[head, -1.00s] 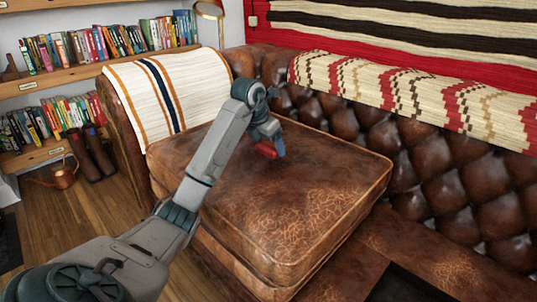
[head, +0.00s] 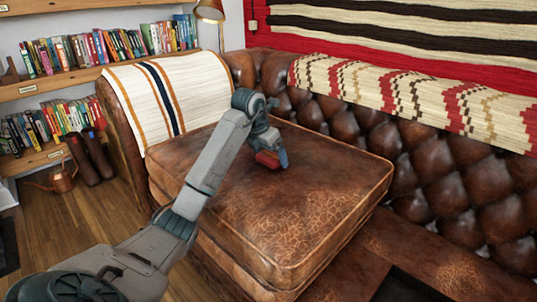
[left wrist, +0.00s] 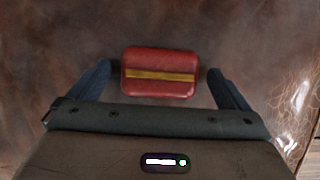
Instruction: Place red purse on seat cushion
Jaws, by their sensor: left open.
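The red purse (head: 267,159) is a small red block-like thing at my left gripper, over the far part of the brown leather seat cushion (head: 290,215). In the left wrist view the purse (left wrist: 160,85) shows a yellow stripe across its middle. My left gripper (head: 272,163) is open, with one finger on each side of the purse and a gap on both sides. The purse appears to lie on the cushion, though its underside is hidden. My right gripper is not in view.
The tufted sofa back (head: 440,180) with a patterned blanket (head: 420,95) rises behind the cushion. A striped throw (head: 165,95) covers the armrest. The cushion's front is clear.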

